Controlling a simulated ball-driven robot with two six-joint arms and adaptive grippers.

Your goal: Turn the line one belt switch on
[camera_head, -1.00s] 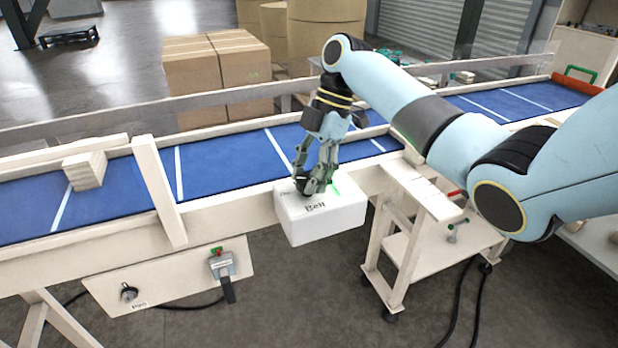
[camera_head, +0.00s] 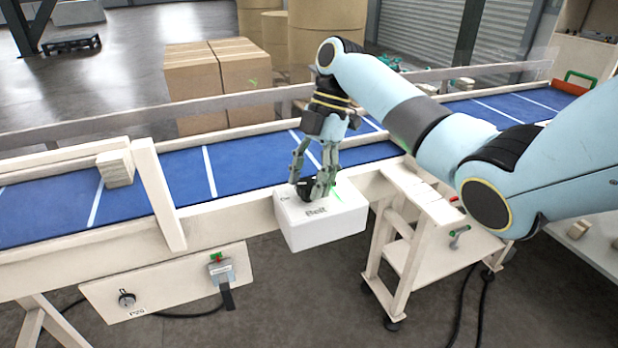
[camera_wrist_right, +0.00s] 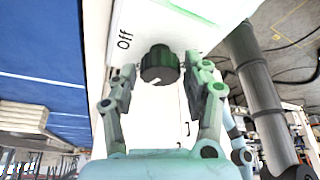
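The white switch box (camera_head: 322,228) marked "Belt" is fixed to the near side of the conveyor. Its dark round knob (camera_head: 306,186) is on top, partly hidden by my fingers in the head view. In the right wrist view the knob (camera_wrist_right: 160,65) shows between the fingertips, with "Off" printed beside it and a green glowing strip on the box. My right gripper (camera_head: 311,190) points down over the knob. Its fingers are spread on both sides, with gaps visible in the wrist view. My left gripper is not in view.
The blue conveyor belt (camera_head: 180,178) carries a pale block (camera_head: 116,168) at the left. A lower panel (camera_head: 165,285) holds another knob and a lever switch. A wooden stand (camera_head: 410,225) is right of the box. Cardboard boxes (camera_head: 205,80) stand behind.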

